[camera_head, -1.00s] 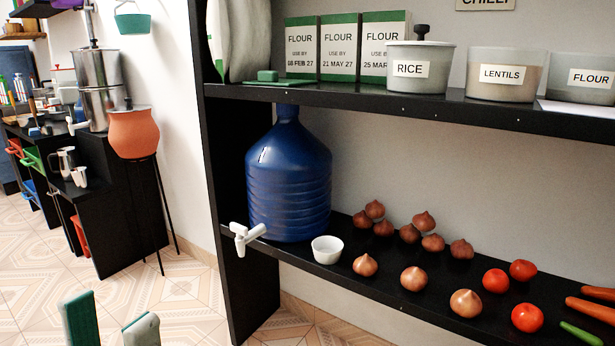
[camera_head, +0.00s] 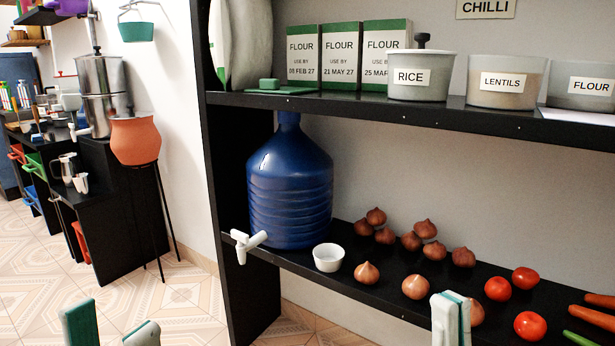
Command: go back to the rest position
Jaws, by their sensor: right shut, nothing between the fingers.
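My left gripper (camera_head: 112,332) shows at the bottom left of the head view. Its two green and white fingertips are apart with nothing between them, over the tiled floor. My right gripper (camera_head: 451,318) shows at the bottom right of centre, in front of the lower shelf. Its fingers are together and hold nothing. It hides part of an onion (camera_head: 476,312) behind it. The rest of both arms is out of the picture.
The lower black shelf (camera_head: 300,262) carries a blue water jug (camera_head: 290,190) with a white tap (camera_head: 246,243), a small white bowl (camera_head: 328,258), onions, tomatoes (camera_head: 530,325) and carrots. A clay pot (camera_head: 135,140) stands on a tall stand at left. The floor between is clear.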

